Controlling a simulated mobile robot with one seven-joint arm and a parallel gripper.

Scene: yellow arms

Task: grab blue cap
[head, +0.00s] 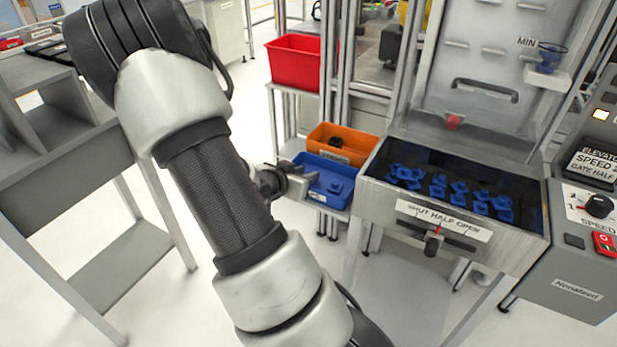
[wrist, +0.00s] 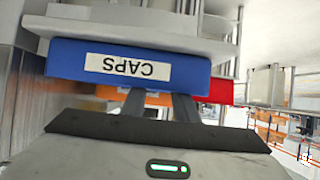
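A blue bin (head: 327,187) stands on a low rack left of the metal tray. A small blue piece (head: 335,187), perhaps a cap, lies inside it. In the wrist view the bin's front (wrist: 190,70) carries an upside-down label reading CAPS, and its inside is hidden. My gripper (head: 305,176) is at the bin's left side. In the wrist view my gripper (wrist: 160,104) shows two dark fingers apart with a gap between them and nothing held. I cannot tell whether they touch the bin.
An orange bin (head: 352,153) with a dark item is just behind the blue one. A red bin (head: 297,62) sits on a higher shelf. The metal tray (head: 375,196) at right holds several blue pieces. A grey table (head: 70,165) stands at left. Metal posts rise behind the bins.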

